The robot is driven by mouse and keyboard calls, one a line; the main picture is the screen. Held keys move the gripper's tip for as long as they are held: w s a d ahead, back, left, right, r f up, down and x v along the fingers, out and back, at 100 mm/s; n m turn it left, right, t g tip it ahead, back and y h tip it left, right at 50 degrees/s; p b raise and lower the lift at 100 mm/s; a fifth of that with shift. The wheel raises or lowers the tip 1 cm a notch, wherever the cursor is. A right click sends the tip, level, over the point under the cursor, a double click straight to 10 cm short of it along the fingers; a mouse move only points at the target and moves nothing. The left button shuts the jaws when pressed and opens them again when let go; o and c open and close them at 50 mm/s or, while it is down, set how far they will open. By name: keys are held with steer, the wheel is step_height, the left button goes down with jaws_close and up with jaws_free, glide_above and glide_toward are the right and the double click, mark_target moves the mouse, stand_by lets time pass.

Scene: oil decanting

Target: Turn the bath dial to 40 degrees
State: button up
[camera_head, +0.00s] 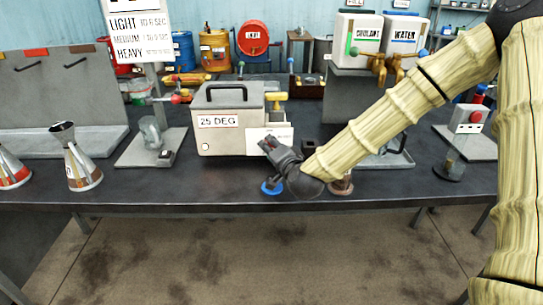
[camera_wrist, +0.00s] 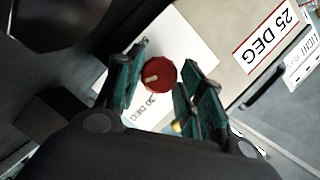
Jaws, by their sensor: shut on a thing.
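The bath (camera_head: 204,138) is a beige box with a grey lid and dark handle on the dark table. Its red-framed front label (camera_head: 218,121) reads 25 DEG, also seen rotated in the wrist view (camera_wrist: 266,42). The bath dial (camera_wrist: 160,75) is a round red knob with a pale pointer mark, on a white plate (camera_wrist: 192,40) with partly covered degree lettering. My gripper (camera_wrist: 160,84) has its green-padded fingers on either side of the dial and is shut on it. In the head view my gripper (camera_head: 267,146) hides the dial at the bath's right front.
A blue-based item (camera_head: 271,187) and a brown-based item (camera_head: 341,186) stand near the table's front edge, close below my gripper. Metal cones (camera_head: 82,167) stand at left. Coolant (camera_head: 361,38) and water (camera_head: 404,38) tanks stand behind at right.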

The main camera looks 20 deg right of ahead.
steer(key=shift+w+r+m+b, duration=0.1)
steer(key=shift+m+b, duration=0.2)
stand_by(0.4)
steer(key=o, duration=1)
steer(key=shift+d, duration=0.1)
steer(key=v, duration=1.2)
steer(key=shift+f, duration=0.2)
